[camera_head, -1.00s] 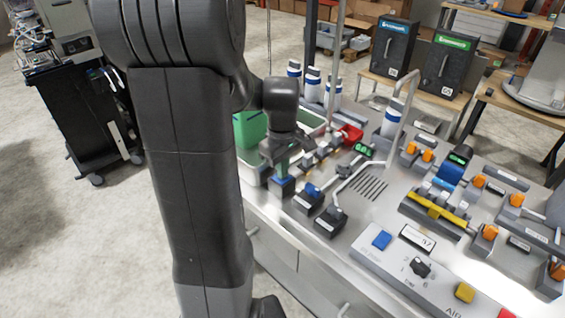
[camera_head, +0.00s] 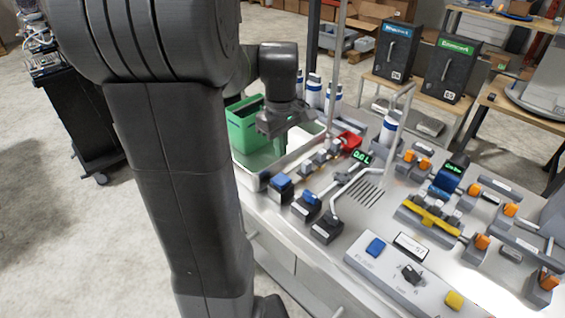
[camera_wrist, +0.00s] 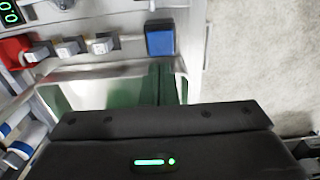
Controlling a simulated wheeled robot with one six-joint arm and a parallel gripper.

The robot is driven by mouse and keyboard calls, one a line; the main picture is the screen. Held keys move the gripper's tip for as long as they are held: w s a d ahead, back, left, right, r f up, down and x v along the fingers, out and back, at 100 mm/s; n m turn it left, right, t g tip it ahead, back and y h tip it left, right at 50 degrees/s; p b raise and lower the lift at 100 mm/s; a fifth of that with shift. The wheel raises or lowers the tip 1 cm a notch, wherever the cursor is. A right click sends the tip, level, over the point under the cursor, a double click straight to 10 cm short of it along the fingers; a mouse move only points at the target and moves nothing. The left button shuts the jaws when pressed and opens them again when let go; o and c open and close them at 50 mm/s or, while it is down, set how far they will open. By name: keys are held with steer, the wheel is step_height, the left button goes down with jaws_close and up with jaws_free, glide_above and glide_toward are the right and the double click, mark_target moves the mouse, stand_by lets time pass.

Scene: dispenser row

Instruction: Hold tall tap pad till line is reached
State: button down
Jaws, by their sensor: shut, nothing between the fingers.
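A tall bent tap (camera_head: 410,94) rises over the right part of the counter, and a lower bent tube (camera_head: 336,190) stands by the drain slots. Blue-topped pads sit along the front edge: one (camera_head: 281,181) beside the basin and another (camera_head: 311,198) to its right. I cannot tell which pad belongs to the tall tap. The near blue pad also shows in the wrist view (camera_wrist: 160,39). A small green-lit display (camera_head: 360,157) stands behind the pads; its digits are hard to read. My gripper (camera_head: 278,150) is shut and empty above the basin, apart from the pads.
A red part (camera_head: 349,140) and white-and-blue bottles (camera_head: 389,129) are behind. A control panel (camera_head: 400,275) with coloured buttons and orange-handled valves (camera_head: 423,164) fill the right side.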

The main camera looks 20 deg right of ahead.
mark_target(281, 179)
step_height(281, 179, up, 4)
steer(key=shift+d+f, duration=0.1)
stand_by(0.6)
step_height(281, 179, down, 12)
steer(key=shift+f+p, duration=0.1)
steer(key=shift+p, duration=1.15)
